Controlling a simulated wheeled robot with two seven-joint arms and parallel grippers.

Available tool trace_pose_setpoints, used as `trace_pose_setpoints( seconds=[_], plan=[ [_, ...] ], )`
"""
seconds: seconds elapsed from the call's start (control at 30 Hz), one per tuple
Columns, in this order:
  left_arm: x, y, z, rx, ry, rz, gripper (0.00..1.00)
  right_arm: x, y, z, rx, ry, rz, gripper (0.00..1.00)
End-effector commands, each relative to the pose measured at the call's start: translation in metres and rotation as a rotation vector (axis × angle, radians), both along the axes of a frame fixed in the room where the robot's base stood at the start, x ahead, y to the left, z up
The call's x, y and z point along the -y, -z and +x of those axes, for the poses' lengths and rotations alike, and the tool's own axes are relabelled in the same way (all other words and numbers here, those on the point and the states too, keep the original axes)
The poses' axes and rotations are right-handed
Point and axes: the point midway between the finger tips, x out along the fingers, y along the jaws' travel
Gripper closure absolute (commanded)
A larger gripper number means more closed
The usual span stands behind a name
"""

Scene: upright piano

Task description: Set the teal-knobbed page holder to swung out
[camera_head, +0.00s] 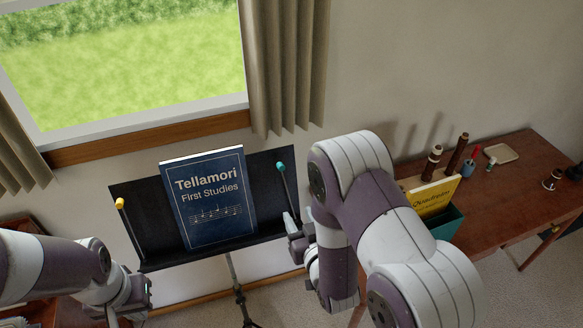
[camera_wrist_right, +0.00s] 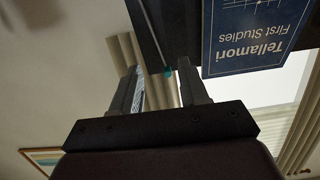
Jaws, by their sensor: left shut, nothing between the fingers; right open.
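My right gripper (camera_head: 290,222) is open near the stand's lower right corner, close to this arm's lower part. In the right wrist view, the teal knob (camera_wrist_right: 168,71) shows between the two open fingers (camera_wrist_right: 157,68), beyond them. I cannot tell whether a finger touches the arm. My left gripper (camera_head: 143,292) is shut and empty, below the stand's left end.
A blue Tellamori book (camera_head: 210,200) stands on the stand. A yellow-knobbed page holder (camera_head: 121,205) is at the stand's left side. A wooden desk (camera_head: 500,200) at right carries a yellow book (camera_head: 434,196), a green box (camera_head: 446,222) and small items. A window and curtain are behind.

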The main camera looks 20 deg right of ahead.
Motion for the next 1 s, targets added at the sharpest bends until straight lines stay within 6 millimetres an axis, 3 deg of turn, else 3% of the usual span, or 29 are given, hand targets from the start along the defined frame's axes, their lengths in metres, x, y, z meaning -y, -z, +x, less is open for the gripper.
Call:
trace_pose_setpoints(
  seconds=[0.1, 0.23, 0.63, 0.8, 1.0],
  plan=[
    [0.000, 0.000, 0.000, 0.000, 0.000, 0.000, 1.00, 0.000, -0.034, 0.006, 0.167, 0.000, 0.010, 0.56],
    [0.000, -0.006, 0.000, 0.000, 0.000, 0.000, 1.00, -0.001, -0.045, 0.017, 0.209, 0.001, 0.013, 0.56],
    [0.000, -0.045, 0.000, 0.000, 0.000, 0.000, 1.00, -0.004, -0.047, 0.110, 0.206, 0.000, 0.012, 0.56],
    [0.000, -0.051, 0.000, 0.000, 0.000, 0.000, 1.00, -0.005, -0.045, 0.129, 0.206, 0.000, 0.012, 0.56],
    [0.000, -0.051, 0.000, 0.000, 0.000, 0.000, 1.00, -0.005, -0.042, 0.133, 0.204, 0.000, 0.012, 0.56]
  ],
)
